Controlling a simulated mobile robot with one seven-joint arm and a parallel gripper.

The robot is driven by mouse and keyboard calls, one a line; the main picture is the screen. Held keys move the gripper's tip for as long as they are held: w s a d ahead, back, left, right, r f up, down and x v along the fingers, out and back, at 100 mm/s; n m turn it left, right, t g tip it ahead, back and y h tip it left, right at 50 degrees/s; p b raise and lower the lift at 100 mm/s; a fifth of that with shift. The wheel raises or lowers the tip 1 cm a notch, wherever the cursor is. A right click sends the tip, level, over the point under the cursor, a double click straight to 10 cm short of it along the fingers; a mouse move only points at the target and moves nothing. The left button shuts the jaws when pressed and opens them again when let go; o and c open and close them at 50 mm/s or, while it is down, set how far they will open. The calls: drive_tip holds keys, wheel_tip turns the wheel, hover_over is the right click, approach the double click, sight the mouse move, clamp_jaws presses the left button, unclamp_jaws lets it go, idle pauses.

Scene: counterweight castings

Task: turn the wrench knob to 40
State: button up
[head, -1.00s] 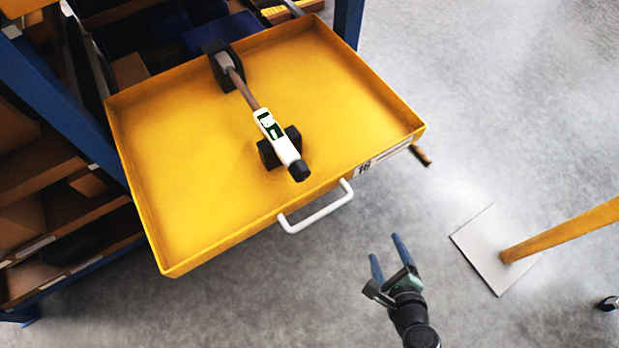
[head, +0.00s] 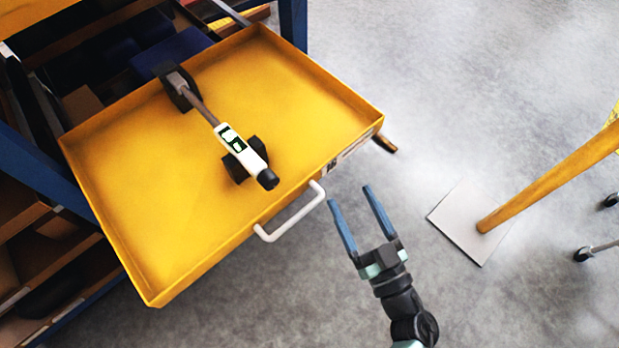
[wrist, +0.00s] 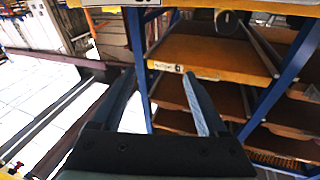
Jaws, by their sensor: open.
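The torque wrench (head: 233,144) lies across the pulled-out yellow drawer (head: 120,220), resting on two black supports. Its white body has a dark green display, and its dark knob (head: 268,179) points toward the drawer's front edge. My gripper (head: 352,208) is open and empty in the head view, outside the drawer, right of its white handle (head: 290,219) and apart from it. In the wrist view both fingers of my gripper (wrist: 160,95) are spread with nothing between them. The wrench is not seen in the wrist view, and the scale reading is too small to read.
A blue-framed shelf rack (head: 50,165) with bins stands at the left. A yellow post on a pale floor plate (head: 465,225) stands at the right, with casters farther right.

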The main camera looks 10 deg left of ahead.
sight(273, 184)
drive_tip(key=s+a+f+n+g+y, duration=0.3)
drive_tip(key=s+a+n+g+y, duration=0.1)
drive_tip(key=s+a+n+g, duration=0.15)
drive_tip(key=shift+m, duration=0.25)
drive_tip(key=x, duration=1.3)
drive_tip(key=shift+w+f+b, duration=0.15)
drive_tip(key=shift+w+b, duration=0.2)
drive_tip(key=shift+w, duration=0.15)
drive_tip(key=shift+d, duration=0.1)
clamp_jaws()
